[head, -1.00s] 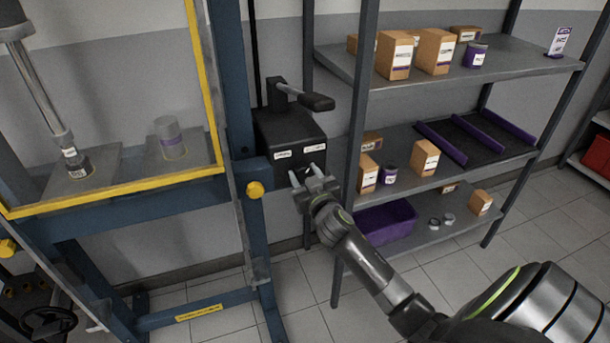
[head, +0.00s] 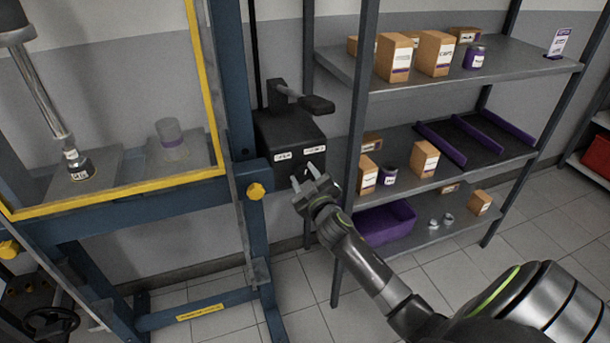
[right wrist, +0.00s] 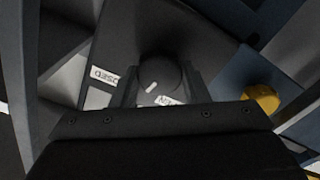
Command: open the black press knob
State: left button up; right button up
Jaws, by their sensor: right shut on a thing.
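The black press knob (right wrist: 160,72) is a round dark knob with a short white mark, on the face of a black box (head: 288,132) fixed beside the blue press frame. My right gripper (head: 305,177) is at the front of the box, its two fingers on either side of the knob and shut on it. In the right wrist view, a label ending in "OSED" (right wrist: 104,75) is left of the knob, and a partly hidden label ending in "EN" (right wrist: 168,101) is below it. My left gripper is not in view.
The blue press frame (head: 232,90) with yellow edging stands close on the left; a yellow knob (head: 255,190) is on it. A black lever (head: 316,104) sticks out above the box. A shelf rack (head: 350,130) with boxes stands close on the right.

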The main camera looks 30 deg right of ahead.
jog(key=n+p, duration=0.1)
jog(key=n, duration=0.3)
jog(key=shift+n, duration=0.3)
jog(key=shift+a+f+n+p, duration=0.1)
jog(key=shift+n+p, duration=0.5)
jog(key=shift+n, duration=1.4)
jog(key=o, duration=1)
jog(key=b+v, duration=0.1)
jog(key=v, duration=1.6)
jog(key=shift+s, duration=0.25)
